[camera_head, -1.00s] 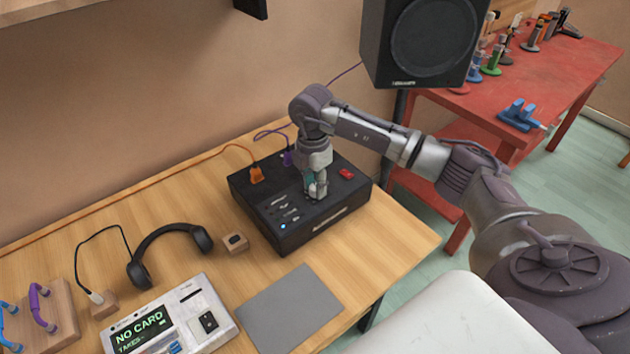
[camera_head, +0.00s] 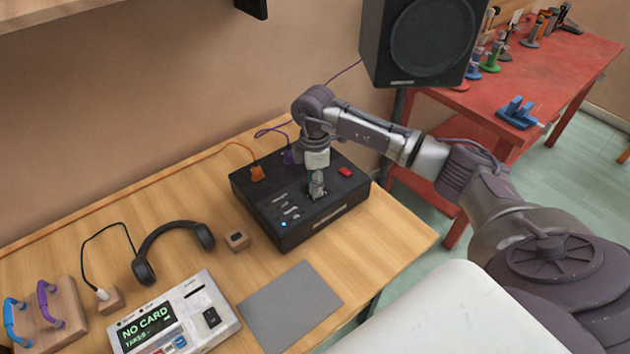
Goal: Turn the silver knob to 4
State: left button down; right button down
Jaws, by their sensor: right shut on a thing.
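The black box (camera_head: 330,222) stands on the wooden desk, with small silver marks or controls on its top. My right gripper (camera_head: 317,192) points straight down onto the top of this box, right of those marks. It is shut on the silver knob, which its fingers hide almost wholly. I cannot read the knob's pointer or its scale at this size. My left gripper is not in view.
A red switch (camera_head: 345,171) sits right of the gripper. Orange (camera_head: 257,173) and purple (camera_head: 288,157) plugs stand at the box's back. Headphones (camera_head: 172,236), a card recorder (camera_head: 190,315) and a grey mat (camera_head: 290,308) lie on the desk. A speaker (camera_head: 425,40) stands behind.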

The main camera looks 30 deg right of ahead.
jog(key=shift+w, duration=0.1)
jog(key=c, duration=0.8)
grip_release()
jog(key=shift+r, duration=0.1)
jog(key=r, duration=1.2)
jog(key=shift+w+d, duration=0.1)
jog(key=shift+w, duration=0.1)
jog(key=shift+f, duration=0.1)
